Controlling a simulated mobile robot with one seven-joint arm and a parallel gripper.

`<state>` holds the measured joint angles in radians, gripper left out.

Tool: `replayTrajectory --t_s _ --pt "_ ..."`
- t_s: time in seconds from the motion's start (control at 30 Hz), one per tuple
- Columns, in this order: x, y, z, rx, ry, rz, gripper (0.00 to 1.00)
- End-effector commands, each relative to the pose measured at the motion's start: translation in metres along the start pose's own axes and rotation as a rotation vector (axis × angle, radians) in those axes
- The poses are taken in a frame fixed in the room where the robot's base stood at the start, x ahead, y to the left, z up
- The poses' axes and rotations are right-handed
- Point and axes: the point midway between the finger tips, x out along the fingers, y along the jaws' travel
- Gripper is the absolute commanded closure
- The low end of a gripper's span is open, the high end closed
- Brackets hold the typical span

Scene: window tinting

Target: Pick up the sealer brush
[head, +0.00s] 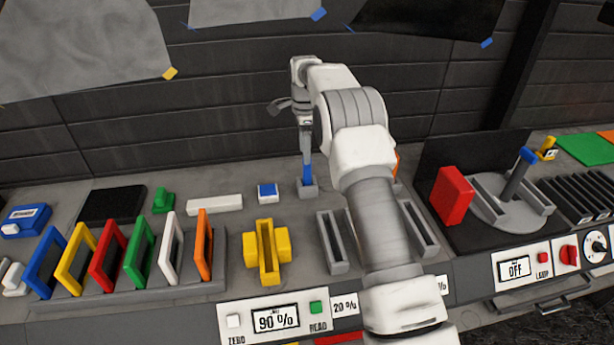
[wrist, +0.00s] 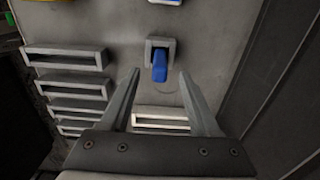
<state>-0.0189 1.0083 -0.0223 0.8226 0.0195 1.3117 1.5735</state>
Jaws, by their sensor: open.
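A narrow blue upright piece, likely the sealer brush (head: 307,172), stands in a small grey holder (head: 308,189) on the bench. In the wrist view the blue piece (wrist: 159,67) rises from its square grey holder (wrist: 152,43). My gripper (head: 305,148) points down directly above it, its fingers overlapping the top of the blue piece in the head view. In the wrist view my gripper (wrist: 159,77) is open, with one finger on each side of the blue piece's near end. Nothing is held. Whether the fingers touch it cannot be told.
Grey slotted racks (head: 331,242) stand close by, partly behind my arm. Coloured frames (head: 93,262) stand in a rack at left, beside a yellow holder (head: 266,258). A blue-and-white block (head: 267,193) lies left of the brush. A round stand (head: 505,214) and red block (head: 453,196) are at right.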

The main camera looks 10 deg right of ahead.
Motion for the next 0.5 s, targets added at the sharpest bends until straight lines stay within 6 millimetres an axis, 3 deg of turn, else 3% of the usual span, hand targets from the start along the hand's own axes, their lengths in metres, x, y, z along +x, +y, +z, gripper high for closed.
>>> replayTrajectory --t_s 0.1,0.37,0.5 --pt "0.02 0.0 0.0 0.0 -0.001 0.002 0.38" --pt "0.039 0.0 -0.001 0.0 0.0 0.001 0.38" --pt "0.059 0.001 -0.006 0.001 0.0 0.003 0.38"
